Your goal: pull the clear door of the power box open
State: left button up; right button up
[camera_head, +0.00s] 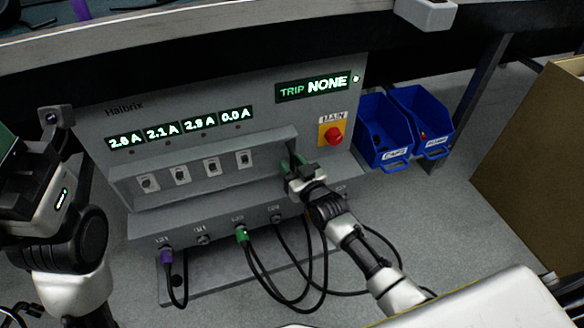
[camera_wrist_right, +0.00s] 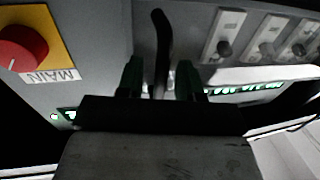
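The grey power box (camera_head: 90,130) stands under the bench, with a recessed row of switches (camera_head: 180,175) across its front. I cannot make out the clear pane of its door. My right gripper (camera_head: 297,165) is at the right end of that recess. In the right wrist view a dark upright bar (camera_wrist_right: 161,45), seemingly the door's handle, stands between the fingers of my right gripper (camera_wrist_right: 160,80). Narrow gaps show on both sides of it, so the gripper looks open around it. My left arm is at the left edge; its fingertips are not clearly visible.
A red MAIN knob (camera_head: 333,136) on a yellow plate is just right of my right gripper. Blue bins (camera_head: 383,130) hang further right. Cables with a green plug (camera_head: 242,235) and a purple plug (camera_head: 166,257) hang below. A cardboard box (camera_head: 535,160) stands far right.

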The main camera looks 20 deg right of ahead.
grip_shut()
dwell(0.3)
